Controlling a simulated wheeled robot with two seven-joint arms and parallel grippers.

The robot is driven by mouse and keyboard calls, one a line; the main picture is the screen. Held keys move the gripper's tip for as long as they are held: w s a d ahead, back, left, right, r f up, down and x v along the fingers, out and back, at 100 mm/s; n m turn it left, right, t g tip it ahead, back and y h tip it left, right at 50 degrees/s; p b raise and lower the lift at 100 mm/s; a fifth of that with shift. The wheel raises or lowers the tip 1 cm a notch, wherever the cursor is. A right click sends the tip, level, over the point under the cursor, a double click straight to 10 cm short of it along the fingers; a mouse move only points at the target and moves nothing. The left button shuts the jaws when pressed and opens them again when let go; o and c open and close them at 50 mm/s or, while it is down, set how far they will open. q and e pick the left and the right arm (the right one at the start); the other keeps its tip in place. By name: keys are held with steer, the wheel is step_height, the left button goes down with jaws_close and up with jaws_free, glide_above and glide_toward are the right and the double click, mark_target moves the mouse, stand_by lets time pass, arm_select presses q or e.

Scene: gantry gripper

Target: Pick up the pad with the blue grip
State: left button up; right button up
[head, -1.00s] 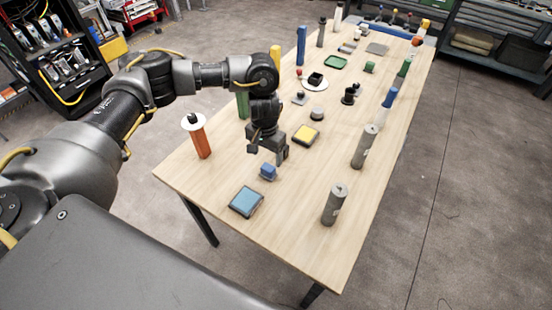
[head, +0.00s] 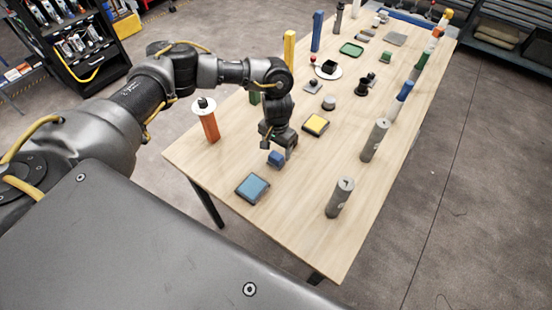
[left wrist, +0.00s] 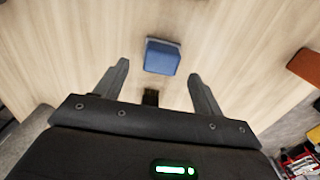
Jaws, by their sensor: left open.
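The small blue grip (head: 275,158) stands near the front end of the wooden table. In the left wrist view the blue grip (left wrist: 162,57) shows with a thin grey edge of its pad (left wrist: 165,40) behind it. My left gripper (head: 278,146) is above and just behind the grip in the head view, with empty jaws. In the left wrist view the open fingers of my left gripper (left wrist: 158,72) point toward the grip, one on each side of it, apart from it. Most of the pad is hidden under the grip. My right gripper is not in view.
A blue-topped square block (head: 252,187) lies in front and a yellow-topped one (head: 315,124) behind.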

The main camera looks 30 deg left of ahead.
mark_target(276, 155)
arm_select(q)
step_height(276, 155, down, 4)
steer(key=shift+s+a+r+p, duration=0.1)
steer(key=shift+s+r+p, duration=0.1)
steer(key=shift+p, duration=0.5)
steer(key=shift+w+f, duration=0.1)
steer(key=shift+f, duration=0.45)
steer(key=c, duration=1.1)
steer(key=shift+o, duration=0.2)
steer(key=shift+r, duration=0.1)
steer(key=shift+r, duration=0.5)
steer(key=shift+w+d+r+b, duration=0.75)
steer(key=shift+d+r+b, duration=0.2)
steer(key=shift+d+r, duration=1.15)
steer(key=shift+w+d+r+b, duration=0.9)
steer(key=shift+d+r, duration=0.95)
steer(key=shift+d, duration=0.5)
steer(key=shift+w+d+r+b, duration=0.65)
steer(key=shift+d+r+b, duration=0.35)
steer(key=shift+d+r, duration=1.1)
